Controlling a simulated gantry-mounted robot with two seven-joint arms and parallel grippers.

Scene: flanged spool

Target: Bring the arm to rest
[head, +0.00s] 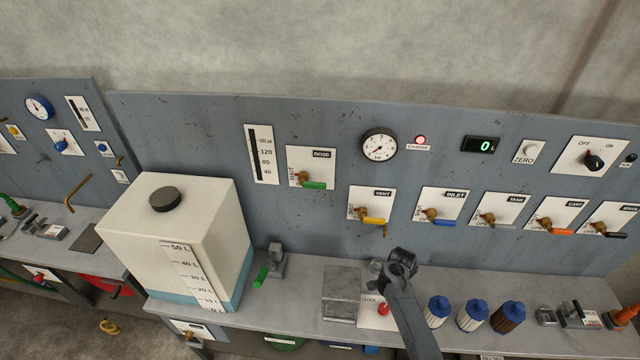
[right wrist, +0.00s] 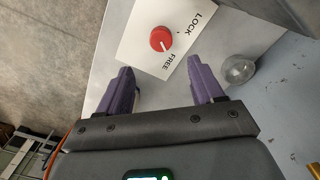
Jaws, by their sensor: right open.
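My right arm comes up from the bottom in the head view, with its gripper (head: 401,262) above the grey bench, in front of the panel. In the right wrist view, the two purple fingers of the right gripper (right wrist: 160,68) are spread apart with nothing between them. Beyond them is a white LOCK/FREE plate (right wrist: 140,50) with a red knob (right wrist: 161,39). The knob's white mark points towards FREE. The red knob also shows in the head view (head: 383,309), just left of my arm. My left gripper is not in view.
A white tank (head: 170,235) is at left. Valve handles stick out from the panel (head: 330,225).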

